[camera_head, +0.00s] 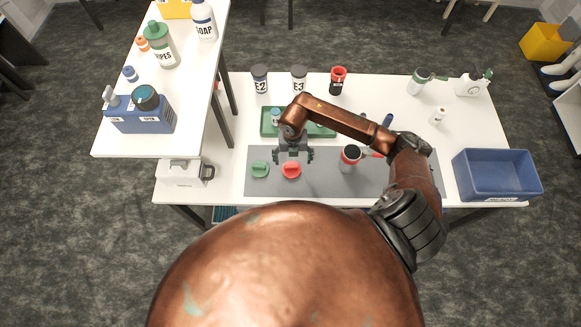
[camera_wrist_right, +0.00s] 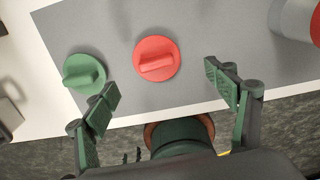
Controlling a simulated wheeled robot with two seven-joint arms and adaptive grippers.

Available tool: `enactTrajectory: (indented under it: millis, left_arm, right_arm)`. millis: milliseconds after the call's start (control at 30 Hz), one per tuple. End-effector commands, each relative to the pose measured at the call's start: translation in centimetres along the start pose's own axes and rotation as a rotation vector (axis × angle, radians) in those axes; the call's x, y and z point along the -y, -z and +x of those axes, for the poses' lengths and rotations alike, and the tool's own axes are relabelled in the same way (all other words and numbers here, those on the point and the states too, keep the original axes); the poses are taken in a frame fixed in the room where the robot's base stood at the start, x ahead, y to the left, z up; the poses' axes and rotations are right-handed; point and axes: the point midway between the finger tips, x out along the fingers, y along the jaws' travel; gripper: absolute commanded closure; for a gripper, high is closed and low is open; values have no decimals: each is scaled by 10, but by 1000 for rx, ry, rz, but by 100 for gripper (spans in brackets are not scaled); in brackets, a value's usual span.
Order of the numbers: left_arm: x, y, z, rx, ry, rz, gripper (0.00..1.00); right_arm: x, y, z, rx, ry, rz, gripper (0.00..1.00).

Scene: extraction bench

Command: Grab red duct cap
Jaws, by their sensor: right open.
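The red duct cap (camera_head: 291,170) is a round disc with a raised grip bar, lying on the grey mat (camera_head: 225,0). It also shows in the right wrist view (camera_wrist_right: 157,59), between and beyond my fingertips. My right gripper (camera_head: 293,156) is open and empty just above the red cap, not touching it as far as I can see. In the right wrist view its fingers (camera_wrist_right: 165,92) are spread wide. My left gripper is in neither view.
A green cap (camera_head: 260,169) lies left of the red one, close to one finger. A red-topped container (camera_head: 350,156) stands to the right on the mat. A green tray (camera_head: 268,125) lies behind. A blue bin (camera_head: 497,174) stands at the right end.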

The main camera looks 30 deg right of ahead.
Motion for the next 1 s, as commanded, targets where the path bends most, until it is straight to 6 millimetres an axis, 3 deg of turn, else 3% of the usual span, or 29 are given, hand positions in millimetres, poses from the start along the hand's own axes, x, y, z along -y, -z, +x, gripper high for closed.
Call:
enactTrajectory:
  millis: [500, 800, 1000]
  left_arm:
    - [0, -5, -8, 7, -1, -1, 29]
    - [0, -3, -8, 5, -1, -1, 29]
    - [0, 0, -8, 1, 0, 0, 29]
  right_arm:
    - [-5, -2, 64, -5, -6, -4, 22]
    - [-4, -2, 69, -2, -6, -4, 22]
    - [-4, -2, 69, -2, -6, -3, 35]
